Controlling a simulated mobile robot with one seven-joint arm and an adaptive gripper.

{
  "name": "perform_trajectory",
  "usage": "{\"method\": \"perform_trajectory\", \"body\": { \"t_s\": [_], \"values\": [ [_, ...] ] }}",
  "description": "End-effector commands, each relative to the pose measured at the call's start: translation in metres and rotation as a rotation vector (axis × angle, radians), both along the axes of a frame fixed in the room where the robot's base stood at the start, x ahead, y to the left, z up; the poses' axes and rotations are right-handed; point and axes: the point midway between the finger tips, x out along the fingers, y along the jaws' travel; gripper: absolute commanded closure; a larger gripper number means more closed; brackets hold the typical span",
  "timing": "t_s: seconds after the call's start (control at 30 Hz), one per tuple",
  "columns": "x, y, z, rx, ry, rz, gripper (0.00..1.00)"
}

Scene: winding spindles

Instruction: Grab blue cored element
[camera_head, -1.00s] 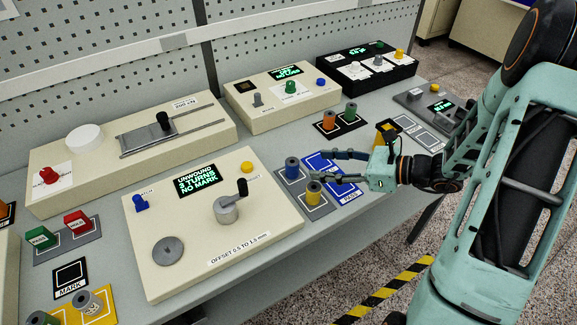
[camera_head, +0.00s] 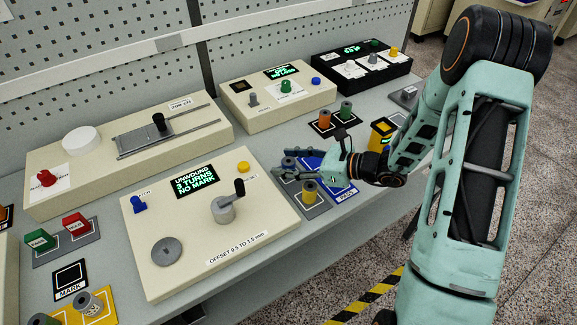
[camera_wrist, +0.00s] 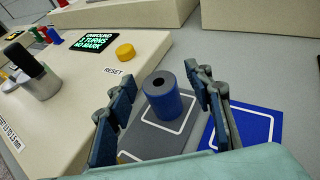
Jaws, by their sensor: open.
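The blue cored element (camera_wrist: 165,98) is an upright blue cylinder with a grey top and a dark central hole. It stands on a grey pad (camera_wrist: 150,138) with white outlines. My gripper (camera_wrist: 162,84) is open, with one finger to each side of the element in the wrist view.
A yellow cored element (camera_head: 309,191) stands close by on the same pad. A blue mat (camera_wrist: 252,128) lies to the right in the wrist view. The beige winding panel (camera_head: 215,255) with its crank (camera_head: 226,208) is to the left. Orange and green elements (camera_head: 325,119) stand behind.

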Motion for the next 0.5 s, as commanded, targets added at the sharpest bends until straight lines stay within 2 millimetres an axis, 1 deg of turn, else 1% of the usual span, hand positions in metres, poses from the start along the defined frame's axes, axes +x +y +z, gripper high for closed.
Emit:
{"method": "perform_trajectory", "body": {
  "t_s": [0.03, 0.07, 0.43, 0.5],
  "values": [
    [0.0, -0.0002, 0.0001, 0.0, 0.0, 0.0, 0.55],
    [-0.0001, -0.0002, 0.0001, 0.0, 0.0, 0.0, 0.58],
    [-0.0002, -0.0004, 0.0002, 0.0, 0.0, 0.0, 0.99],
    [-0.0002, -0.0004, 0.0004, 0.0, 0.0, 0.0, 0.99]
  ]
}}
